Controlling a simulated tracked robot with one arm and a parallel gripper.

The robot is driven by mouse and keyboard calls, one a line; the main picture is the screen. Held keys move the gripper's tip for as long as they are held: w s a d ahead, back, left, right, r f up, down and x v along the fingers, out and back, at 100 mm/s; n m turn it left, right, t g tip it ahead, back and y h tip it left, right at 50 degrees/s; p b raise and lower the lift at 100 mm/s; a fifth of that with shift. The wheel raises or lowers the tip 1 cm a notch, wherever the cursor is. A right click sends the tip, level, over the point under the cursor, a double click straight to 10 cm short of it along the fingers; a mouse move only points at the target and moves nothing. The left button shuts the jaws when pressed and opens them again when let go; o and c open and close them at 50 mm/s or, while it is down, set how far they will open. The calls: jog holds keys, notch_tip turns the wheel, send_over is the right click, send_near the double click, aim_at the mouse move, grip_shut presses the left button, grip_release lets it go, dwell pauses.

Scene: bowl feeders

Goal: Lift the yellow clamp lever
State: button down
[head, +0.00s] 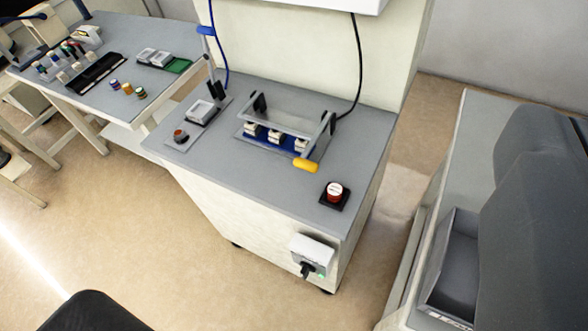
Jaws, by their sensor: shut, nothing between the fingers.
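The yellow clamp lever (306,165) shows as a yellow grip at the front end of a grey metal arm. The arm slopes down toward the viewer from a black pivot bracket on the cabinet top. The grip hangs low at the front right of a blue fixture (272,147) that holds three small white-topped parts. A grey bar crosses above them. My gripper cannot be made out in this view, and nothing is seen touching the lever.
The fixture stands on a grey-topped cabinet (238,172). A dark grey bulky shape (535,200) fills the right. Open floor (215,280) lies in front.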

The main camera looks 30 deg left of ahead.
jog(key=shift+w, duration=0.1)
jog(key=w+a+f+n+g+h+p, duration=0.15)
jog(key=w+a+f+n+p, duration=0.35)
jog(key=w+a+f+n, duration=0.75)
jog(key=a+f+n+p, duration=0.1)
jog(key=a+f+n, duration=0.2)
jog(key=f+n, duration=0.4)
jog(key=a+f+n+g+p, duration=0.1)
jog(key=a+f+n, duration=0.3)
jog(key=f+n, duration=0.4)
jog(key=a+f+n+g+y+p, duration=0.1)
jog(key=a+f+n+p, duration=0.1)
jog(key=f+n, duration=0.6)
jog(key=shift+w+a+f, duration=0.25)
jog(key=shift+a+f, duration=0.6)
jog(key=shift+f, duration=0.1)
jog(key=shift+w, duration=0.1)
jog(key=b+x, duration=0.3)
jog(key=x, duration=0.6)
jog(key=shift+w+f, duration=0.25)
jog(key=shift+w, duration=0.05)
